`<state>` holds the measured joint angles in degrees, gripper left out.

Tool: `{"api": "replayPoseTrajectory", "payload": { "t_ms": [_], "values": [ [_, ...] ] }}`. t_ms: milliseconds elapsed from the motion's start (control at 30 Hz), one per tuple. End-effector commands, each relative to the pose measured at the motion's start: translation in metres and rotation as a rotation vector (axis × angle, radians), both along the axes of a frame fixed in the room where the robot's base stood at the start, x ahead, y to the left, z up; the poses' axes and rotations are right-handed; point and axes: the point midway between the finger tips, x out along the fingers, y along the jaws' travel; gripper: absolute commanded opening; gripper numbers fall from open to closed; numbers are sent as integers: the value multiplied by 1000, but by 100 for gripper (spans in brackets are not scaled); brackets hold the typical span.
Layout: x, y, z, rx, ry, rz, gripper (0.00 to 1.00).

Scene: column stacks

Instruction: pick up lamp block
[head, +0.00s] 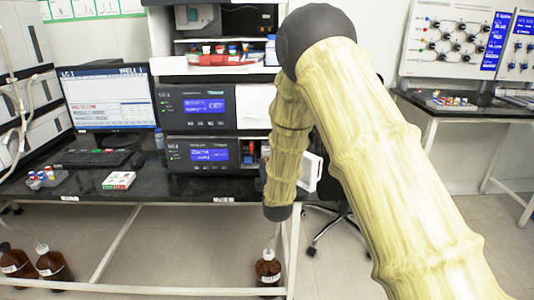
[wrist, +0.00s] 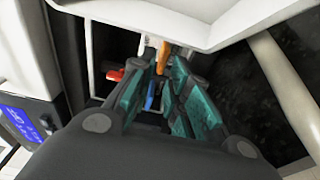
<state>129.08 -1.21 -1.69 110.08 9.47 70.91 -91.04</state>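My gripper (wrist: 160,85) shows in the wrist view with its two teal-padded fingers apart. It reaches toward a narrow space below a white panel. An orange piece (wrist: 163,58) and a blue piece (wrist: 150,95) show in the gap between the fingers, and I cannot tell whether either touches a pad. A red piece (wrist: 115,75) lies left of the left fingertip. I cannot tell which of these, if any, is the lamp block. In the head view my arm hides the gripper.
A white panel (wrist: 185,22) crosses close above the fingers. An instrument with a blue display (wrist: 25,122) stands at left. In the head view, stacked instruments (head: 198,151) stand on a black bench (head: 150,187), with a monitor (head: 110,97) to their left. A chair (head: 335,215) stands behind my arm.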

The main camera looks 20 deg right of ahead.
Motion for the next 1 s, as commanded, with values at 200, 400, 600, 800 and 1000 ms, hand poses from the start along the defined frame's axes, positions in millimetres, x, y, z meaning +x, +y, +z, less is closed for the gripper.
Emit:
{"api": "replayPoseTrajectory", "payload": {
  "t_ms": [200,400,600,800,1000],
  "values": [
    [25,-5,-1,2,-1,0,18],
    [30,-6,-1,0,1,0,18],
    [30,-6,-1,0,1,0,7],
    [30,-6,-1,0,0,0,0],
    [30,-6,0,0,0,0,0]
  ]
}}
